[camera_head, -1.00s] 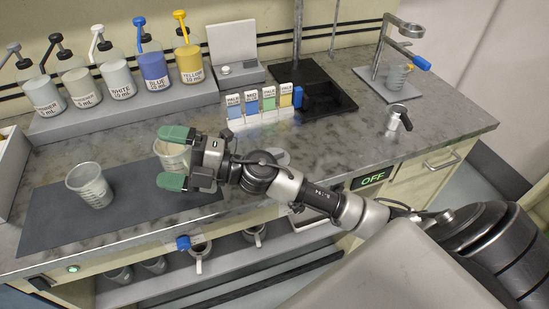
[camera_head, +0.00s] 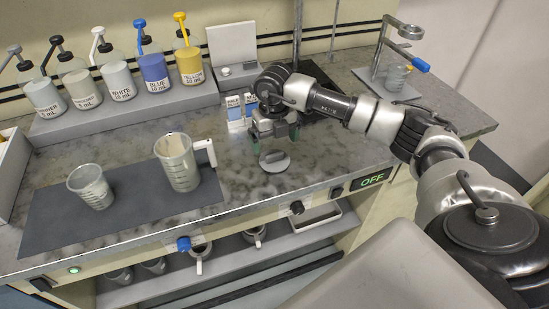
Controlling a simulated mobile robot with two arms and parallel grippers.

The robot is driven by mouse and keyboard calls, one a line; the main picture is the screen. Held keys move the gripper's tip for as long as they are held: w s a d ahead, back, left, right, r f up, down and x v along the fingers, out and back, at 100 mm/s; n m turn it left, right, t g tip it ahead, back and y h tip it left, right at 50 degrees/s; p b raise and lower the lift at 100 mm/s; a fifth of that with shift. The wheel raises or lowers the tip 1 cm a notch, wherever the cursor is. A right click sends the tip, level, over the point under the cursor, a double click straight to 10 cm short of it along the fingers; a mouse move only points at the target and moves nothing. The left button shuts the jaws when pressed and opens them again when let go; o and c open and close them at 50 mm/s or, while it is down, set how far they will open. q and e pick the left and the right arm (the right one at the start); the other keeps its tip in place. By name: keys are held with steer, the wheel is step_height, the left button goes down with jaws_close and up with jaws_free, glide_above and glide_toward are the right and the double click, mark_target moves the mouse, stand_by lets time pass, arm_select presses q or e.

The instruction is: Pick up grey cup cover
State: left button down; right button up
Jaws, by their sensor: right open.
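The grey cup cover (camera_head: 275,163) is a small round grey disc with a raised grip, lying on the marble counter to the right of the dark mat. My right gripper (camera_head: 275,143) points down above it, just behind it in the picture. Its green fingertips are apart, and nothing shows between them. I cannot tell whether they touch the cover. A clear measuring cup (camera_head: 177,164) with a white handle stands uncovered on the mat. My left gripper is not in view.
A smaller beaker (camera_head: 90,187) stands on the dark mat (camera_head: 130,217). Pump bottles (camera_head: 120,78) line the back left. Small labelled cards (camera_head: 235,112) stand behind my gripper. A ring stand (camera_head: 388,75) is at the back right. The counter's front edge lies below the cover.

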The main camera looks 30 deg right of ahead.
mark_target(275, 155)
step_height(275, 155, down, 6)
steer(key=shift+s+d+r+p, duration=0.1)
steer(key=shift+s+p, duration=0.05)
steer(key=shift+p, duration=0.75)
steer(key=shift+f, duration=0.3)
steer(key=shift+c, duration=0.5)
steer(key=c, duration=0.5)
